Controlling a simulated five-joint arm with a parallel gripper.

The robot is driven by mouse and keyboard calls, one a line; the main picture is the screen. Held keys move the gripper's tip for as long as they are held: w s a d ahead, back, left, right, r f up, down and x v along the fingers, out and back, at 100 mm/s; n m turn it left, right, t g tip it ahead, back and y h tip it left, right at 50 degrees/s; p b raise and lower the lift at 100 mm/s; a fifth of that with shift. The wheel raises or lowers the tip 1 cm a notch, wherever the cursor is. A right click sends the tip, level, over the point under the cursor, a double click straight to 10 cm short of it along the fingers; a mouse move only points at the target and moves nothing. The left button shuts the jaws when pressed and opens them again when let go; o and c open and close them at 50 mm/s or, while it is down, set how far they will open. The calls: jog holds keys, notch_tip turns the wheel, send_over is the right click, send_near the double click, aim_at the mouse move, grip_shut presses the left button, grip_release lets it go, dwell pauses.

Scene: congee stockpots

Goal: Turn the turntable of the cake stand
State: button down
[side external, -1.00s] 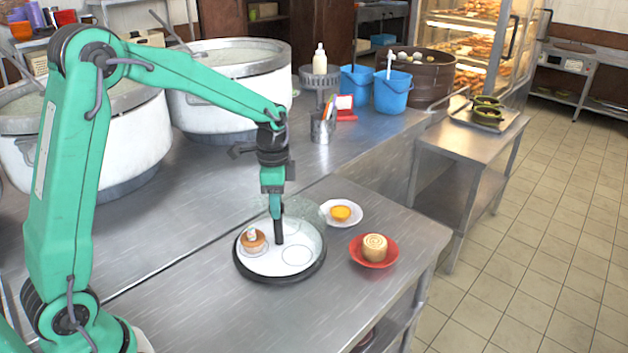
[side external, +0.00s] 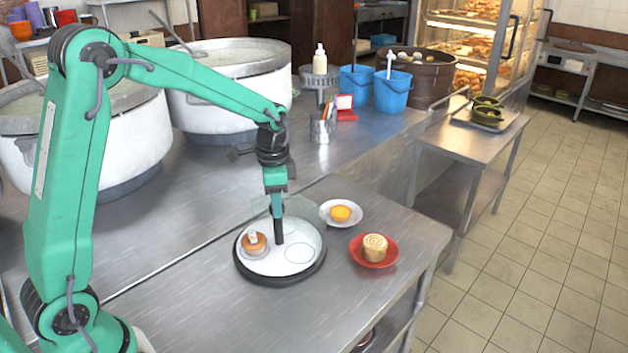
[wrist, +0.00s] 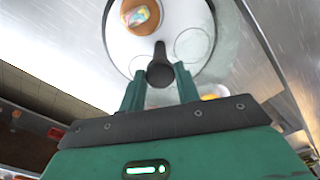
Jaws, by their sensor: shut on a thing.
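The cake stand's white round turntable (side external: 272,264), with a dark rim, lies on the steel table; it also shows in the wrist view (wrist: 185,15). A dark upright handle (side external: 278,232) rises from it and shows between my fingers in the wrist view (wrist: 159,68). My gripper (side external: 277,214) points down and is shut on the handle's upper part; its fingers also show in the wrist view (wrist: 160,85). A small brown cake (side external: 254,241) with a pale topping sits at the turntable's left. An empty outlined circle (side external: 299,253) is to the right of the handle.
A white plate with a yellow round food (side external: 341,214) and a red bowl with a pale roll (side external: 375,248) stand to the right, close to the turntable. Large stockpots (side external: 228,90) stand behind. The table's front right is clear; its edge (side external: 425,270) is beyond the bowl.

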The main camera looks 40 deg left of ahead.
jog(key=shift+r+n, duration=0.1)
jog(key=shift+n, duration=5.4)
jog(key=shift+w+n, duration=0.1)
jog(key=shift+n, duration=5.6)
jog(key=c, duration=1)
grip_release()
jog(key=shift+r, duration=0.1)
